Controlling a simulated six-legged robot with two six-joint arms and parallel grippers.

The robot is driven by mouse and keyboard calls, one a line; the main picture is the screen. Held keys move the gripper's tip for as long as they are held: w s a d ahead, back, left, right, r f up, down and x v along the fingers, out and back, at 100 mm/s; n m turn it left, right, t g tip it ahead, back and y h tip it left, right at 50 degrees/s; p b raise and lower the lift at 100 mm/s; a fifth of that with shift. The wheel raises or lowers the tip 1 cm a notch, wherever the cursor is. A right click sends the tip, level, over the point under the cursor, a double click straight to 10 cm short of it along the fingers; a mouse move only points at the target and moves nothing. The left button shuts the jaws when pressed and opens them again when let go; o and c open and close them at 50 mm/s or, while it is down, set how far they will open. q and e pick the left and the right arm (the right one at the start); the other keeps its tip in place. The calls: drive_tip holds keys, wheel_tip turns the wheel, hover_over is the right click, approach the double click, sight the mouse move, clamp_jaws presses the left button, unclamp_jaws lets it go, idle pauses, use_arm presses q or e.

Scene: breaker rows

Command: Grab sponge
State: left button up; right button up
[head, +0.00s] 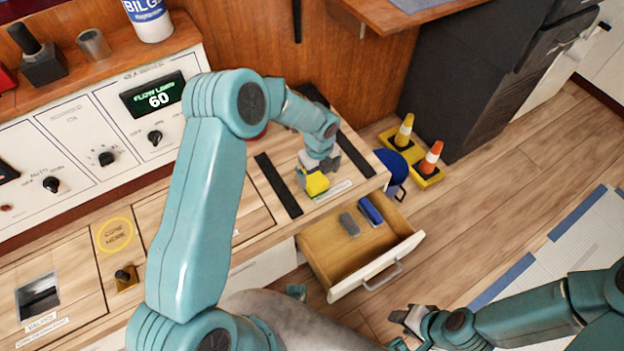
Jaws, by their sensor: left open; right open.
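A small yellow block that looks like the sponge (316,184) lies on the wooden counter, near its right end. My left gripper (312,172) is right above it, pointing down, with its jaws open around or against the block. The fingers partly cover the block, and I cannot tell whether they touch it. My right gripper (402,325) is low at the bottom of the view, open and empty, away from the counter.
An open drawer (322,246) below the counter holds a blue item (370,211) and a grey item (349,224). Black strips (278,185) lie on the counter. Yellow-based cones (428,166) and a blue round object (393,168) are on the floor. A control panel (75,145) stands behind.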

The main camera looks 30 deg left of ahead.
sight(317, 181)
use_arm(q)
wheel_tip(317, 181, down, 4)
drive_tip(key=shift+s+a+f+b, duration=0.1)
drive_tip(key=shift+a+f+b, duration=0.1)
drive_tip(key=shift+b, duration=0.3)
drive_tip(key=c, duration=1)
drive_tip(key=shift+r, duration=0.1)
drive_tip(key=shift+c, duration=0.2)
